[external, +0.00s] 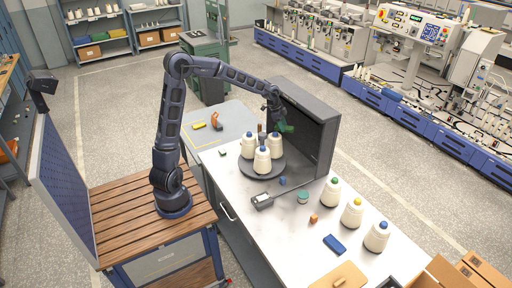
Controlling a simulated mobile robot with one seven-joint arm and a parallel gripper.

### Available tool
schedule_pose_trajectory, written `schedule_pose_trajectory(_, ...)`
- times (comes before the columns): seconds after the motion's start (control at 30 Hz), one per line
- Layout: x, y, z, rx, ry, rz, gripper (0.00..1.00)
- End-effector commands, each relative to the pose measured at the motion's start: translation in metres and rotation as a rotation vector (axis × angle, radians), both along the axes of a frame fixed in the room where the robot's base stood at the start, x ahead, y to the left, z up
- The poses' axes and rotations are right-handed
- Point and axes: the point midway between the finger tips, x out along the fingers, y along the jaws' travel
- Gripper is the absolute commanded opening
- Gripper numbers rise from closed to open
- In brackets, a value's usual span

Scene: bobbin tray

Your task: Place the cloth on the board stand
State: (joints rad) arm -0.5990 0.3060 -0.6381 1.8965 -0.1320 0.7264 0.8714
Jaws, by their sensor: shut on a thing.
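My gripper (279,117) is at the far end of the table, in front of a dark grey upright unit with an open front. It is shut on a small dark green thing (287,127), which looks like the cloth. The cloth is held above the table, close to the unit's inner face; I cannot tell whether they touch. The dark grey unit (322,158) may be the board stand, but its form is not clear at this size. The fingertips are too small to make out.
A round dark tray (246,171) with several white bobbins stands just below my gripper. Three more cones (352,214) stand along the right edge. The table's left front is clear.

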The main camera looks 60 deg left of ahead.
Motion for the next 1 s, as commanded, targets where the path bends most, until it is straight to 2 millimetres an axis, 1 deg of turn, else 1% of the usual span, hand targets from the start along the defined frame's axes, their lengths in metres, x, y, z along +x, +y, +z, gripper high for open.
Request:
schedule_pose_trajectory(0.03, -0.001, 0.020, 0.000, 0.001, 0.000, 0.025, 0.28)
schedule_pose_trajectory(0.1, -0.004, 0.045, 0.000, 0.001, -0.001, 0.054, 0.28)
schedule_pose_trajectory(0.27, -0.012, 0.100, 0.000, 0.000, 0.000, 0.122, 0.28)
schedule_pose_trajectory(0.3, -0.015, 0.114, 0.000, 0.000, 0.000, 0.139, 0.28)
schedule_pose_trajectory(0.47, -0.029, 0.168, 0.000, 0.000, -0.001, 0.208, 0.28)
schedule_pose_trajectory(0.6, -0.045, 0.214, 0.000, -0.001, -0.002, 0.266, 0.28)
schedule_pose_trajectory(0.77, -0.067, 0.265, 0.000, 0.000, -0.002, 0.335, 0.28)
schedule_pose_trajectory(0.8, -0.074, 0.277, 0.000, -0.002, -0.002, 0.353, 0.28)
schedule_pose_trajectory(1.0, -0.108, 0.336, 0.000, -0.002, -0.003, 0.437, 0.28)
